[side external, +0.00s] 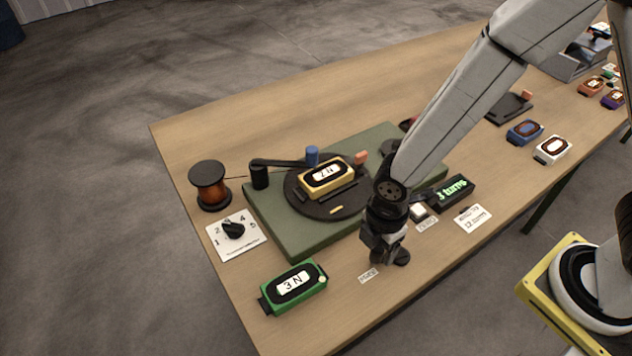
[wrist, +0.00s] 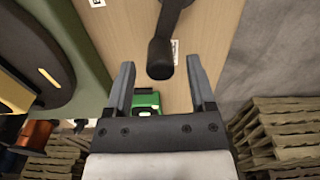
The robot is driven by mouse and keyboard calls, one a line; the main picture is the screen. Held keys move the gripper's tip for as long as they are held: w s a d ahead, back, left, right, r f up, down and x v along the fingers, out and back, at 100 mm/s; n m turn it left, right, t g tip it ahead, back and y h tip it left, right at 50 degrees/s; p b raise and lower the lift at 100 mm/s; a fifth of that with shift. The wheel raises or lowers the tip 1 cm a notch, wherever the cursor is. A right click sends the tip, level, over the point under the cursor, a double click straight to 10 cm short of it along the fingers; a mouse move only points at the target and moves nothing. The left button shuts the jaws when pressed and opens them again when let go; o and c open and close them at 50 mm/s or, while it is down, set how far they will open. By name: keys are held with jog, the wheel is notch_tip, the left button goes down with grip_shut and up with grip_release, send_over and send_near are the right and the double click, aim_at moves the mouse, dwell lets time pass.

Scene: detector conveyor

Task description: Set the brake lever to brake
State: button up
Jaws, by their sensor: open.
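The brake lever (wrist: 161,52) is black with a rounded end. In the wrist view its arm comes down from the top edge, and the end lies between my two open fingers. In the side view a black round part (side external: 402,257), seemingly its pivot, shows beside my gripper (side external: 380,250); the rest of the lever is hidden there. In the wrist view my gripper (wrist: 160,68) is open, one finger on each side of the lever end, with gaps. A small white label (wrist: 175,50) lies beside the lever end; another label (wrist: 98,3) is cut off at the top.
A green board (side external: 300,235) with a black turntable carries a yellow box (side external: 327,178). A green "3 N" box (side external: 294,287) stands at the front left. A black display (side external: 451,191) reads "3 turns". A copper spool (side external: 209,186) and a numbered dial card (side external: 235,236) are at left.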

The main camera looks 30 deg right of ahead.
jog(key=shift+f, duration=0.9)
grip_shut()
